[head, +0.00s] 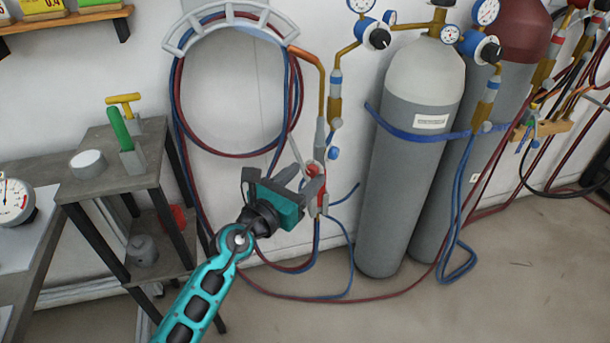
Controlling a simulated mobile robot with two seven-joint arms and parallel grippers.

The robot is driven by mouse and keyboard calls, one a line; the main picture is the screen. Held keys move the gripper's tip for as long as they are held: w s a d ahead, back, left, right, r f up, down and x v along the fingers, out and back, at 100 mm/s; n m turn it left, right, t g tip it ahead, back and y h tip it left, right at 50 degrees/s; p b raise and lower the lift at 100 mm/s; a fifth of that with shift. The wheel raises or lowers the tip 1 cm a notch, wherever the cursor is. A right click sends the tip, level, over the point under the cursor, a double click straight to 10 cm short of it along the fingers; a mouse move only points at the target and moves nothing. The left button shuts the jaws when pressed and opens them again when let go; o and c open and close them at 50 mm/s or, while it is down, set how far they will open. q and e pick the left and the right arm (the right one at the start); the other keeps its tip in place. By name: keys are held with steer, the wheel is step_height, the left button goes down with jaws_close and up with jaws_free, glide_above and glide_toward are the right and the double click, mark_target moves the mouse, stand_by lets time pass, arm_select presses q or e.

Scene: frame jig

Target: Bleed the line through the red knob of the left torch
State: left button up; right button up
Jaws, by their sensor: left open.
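The left torch (320,135) hangs upright against the wall beside the hose coil, its copper tip bent toward the hose hanger. Its red knob (313,170) is low on the torch body, and a blue knob (333,153) sits on its right side. My left gripper (309,172) is open at the red knob, with the fingers on either side of it in the picture. I cannot tell whether they touch it. The gripper hides part of the lower torch. My right gripper is not in view.
Two strapped gas cylinders (393,200) with gauges stand right of the torch. A curved hanger (228,22) holds red and blue hoses, which also trail over the floor. A small grey stand (125,172) with tools is left. More torches sit on a rack (553,127) at far right.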

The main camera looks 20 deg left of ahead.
arm_select(q)
steer(key=shift+w+d, duration=0.2)
steer(key=shift+w, duration=0.3)
jaws_close()
